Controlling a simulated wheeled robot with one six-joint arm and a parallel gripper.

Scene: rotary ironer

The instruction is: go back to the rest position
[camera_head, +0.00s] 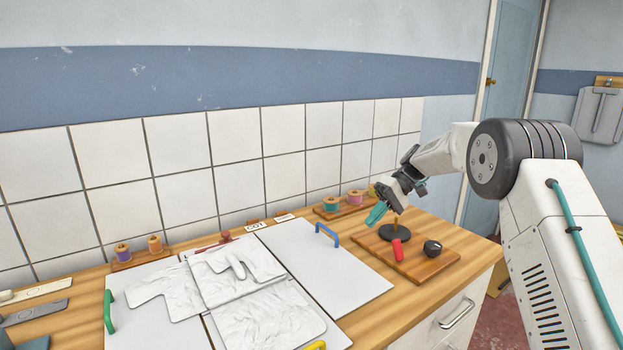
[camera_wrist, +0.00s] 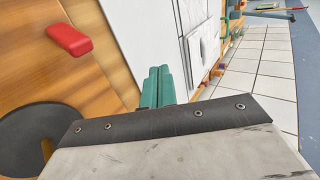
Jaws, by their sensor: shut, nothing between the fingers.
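My gripper (camera_head: 376,214) has teal fingers and hangs above the right part of the wooden counter, beside a black disc (camera_head: 394,232) with a small upright peg. In the wrist view its fingers (camera_wrist: 158,87) are pressed together with nothing between them. A red block (camera_head: 397,250) lies in front of the disc on a wooden board (camera_head: 425,262); it also shows at the upper left of the wrist view (camera_wrist: 69,40). The gripper is apart from the red block. The arm reaches in from the right.
A black knob (camera_head: 432,248) sits on the board. White panels with a blue handle (camera_head: 327,235) and a green handle (camera_head: 109,312) carry a white garment (camera_head: 265,318). Thread spools (camera_head: 331,203) stand along the tiled wall. A drawer handle (camera_head: 458,313) projects at the counter front.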

